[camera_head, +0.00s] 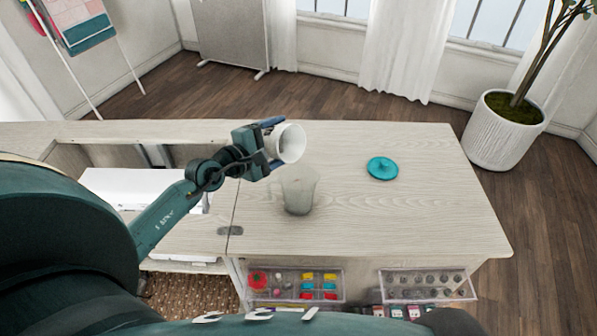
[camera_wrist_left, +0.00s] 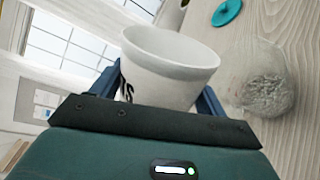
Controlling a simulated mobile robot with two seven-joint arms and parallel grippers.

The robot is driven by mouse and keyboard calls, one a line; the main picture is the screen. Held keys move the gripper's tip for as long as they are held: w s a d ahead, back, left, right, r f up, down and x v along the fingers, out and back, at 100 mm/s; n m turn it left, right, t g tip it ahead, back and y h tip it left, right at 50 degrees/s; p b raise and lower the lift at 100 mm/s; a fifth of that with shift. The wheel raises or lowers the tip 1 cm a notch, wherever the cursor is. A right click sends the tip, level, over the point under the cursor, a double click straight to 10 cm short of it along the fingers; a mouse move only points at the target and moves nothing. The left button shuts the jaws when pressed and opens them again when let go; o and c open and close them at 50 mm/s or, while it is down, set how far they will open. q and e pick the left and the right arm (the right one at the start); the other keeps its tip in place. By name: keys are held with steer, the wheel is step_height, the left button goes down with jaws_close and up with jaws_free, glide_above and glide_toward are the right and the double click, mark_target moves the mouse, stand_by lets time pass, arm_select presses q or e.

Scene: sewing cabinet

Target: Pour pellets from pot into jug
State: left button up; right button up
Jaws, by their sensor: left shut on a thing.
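My left gripper (camera_head: 272,145) is shut on a white pot (camera_head: 291,143), with its blue fingers on either side of it. The pot is tipped over, its open mouth turned to the right, above and just behind the jug. In the left wrist view the pot (camera_wrist_left: 168,72) has dark lettering on its side; I cannot tell whether pellets are still inside. A see-through jug (camera_head: 298,189) stands upright on the tabletop. In the left wrist view the jug (camera_wrist_left: 266,82) has grey, grainy pellets (camera_wrist_left: 268,97) in its lower part. My right gripper is not in view.
A teal lid (camera_head: 382,168) lies on the pale wooden tabletop (camera_head: 430,215), right of the jug. The tabletop around the lid is clear. Open trays with colored items (camera_head: 294,285) and spools (camera_head: 426,284) sit below the front edge. A potted plant (camera_head: 503,130) stands beyond the right edge.

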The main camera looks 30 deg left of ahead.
mark_target(300, 142)
arm_select(q)
steer(key=shift+s+d+f+m+y+p, duration=0.1)
steer(key=shift+d+f+m+y+p, duration=0.2)
steer(key=shift+m, duration=0.5)
steer(key=shift+d+r+p, duration=0.1)
steer(key=shift+r+p, duration=0.2)
steer(key=shift+p, duration=0.2)
steer(key=shift+m, duration=0.4)
steer(key=shift+d+r+m+p, duration=0.2)
steer(key=shift+m+p, duration=0.1)
steer(key=shift+p, duration=0.3)
steer(key=shift+s+d+f+m+y+p, duration=0.15)
steer(key=shift+d+f+m+y+p, duration=0.2)
steer(key=shift+f+m, duration=0.35)
steer(key=shift+s+d+r+m+t+y, duration=0.1)
steer(key=shift+d+r+m+t+y, duration=0.1)
steer(key=shift+d+r+m, duration=0.4)
steer(key=shift+s+d+r+m+t+y, duration=0.1)
steer(key=shift+d+m+y, duration=0.05)
steer(key=shift+m, duration=0.75)
stand_by(2.6)
steer(key=shift+d+f, duration=0.15)
steer(key=shift+f, duration=0.05)
stand_by(0.4)
